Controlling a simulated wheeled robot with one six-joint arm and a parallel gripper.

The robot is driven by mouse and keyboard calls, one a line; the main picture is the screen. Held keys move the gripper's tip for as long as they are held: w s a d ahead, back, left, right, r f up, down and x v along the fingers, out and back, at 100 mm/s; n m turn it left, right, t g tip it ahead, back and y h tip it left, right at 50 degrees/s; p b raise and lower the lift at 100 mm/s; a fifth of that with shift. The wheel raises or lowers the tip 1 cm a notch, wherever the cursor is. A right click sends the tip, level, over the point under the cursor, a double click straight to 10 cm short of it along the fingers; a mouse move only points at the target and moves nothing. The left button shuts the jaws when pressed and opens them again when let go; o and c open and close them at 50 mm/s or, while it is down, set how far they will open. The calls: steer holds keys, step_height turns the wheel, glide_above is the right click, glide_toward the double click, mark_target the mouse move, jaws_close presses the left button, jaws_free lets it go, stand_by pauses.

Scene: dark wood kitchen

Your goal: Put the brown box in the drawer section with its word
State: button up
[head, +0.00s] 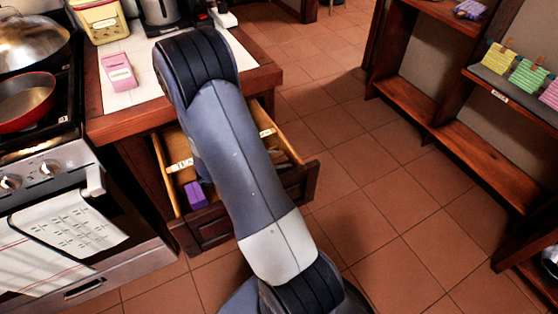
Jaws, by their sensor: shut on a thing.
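The open drawer (213,231) juts out from under the counter, its wooden inside partly covered by my arm. Small white word labels (179,165) show on the left inside and another label (267,132) on the right; I cannot read the words. A purple box (195,195) lies in the front left part of the drawer. No brown box is visible. My arm reaches over the drawer and hides its middle; my gripper is hidden from view.
A stove with a red pan (27,100) stands left, towels (70,228) hanging on its oven door. A pink object (118,72) and a yellow container (98,20) are on the counter (128,122). Wooden shelves (455,140) stand right. The tiled floor (345,165) between is clear.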

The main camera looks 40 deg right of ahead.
steer(key=o, duration=1)
steer(key=shift+f, duration=0.1)
steer(key=shift+o, duration=0.2)
steer(key=shift+r, duration=0.3)
steer(key=p+v, duration=0.1)
steer(key=v, duration=1.1)
steer(key=shift+f, duration=0.2)
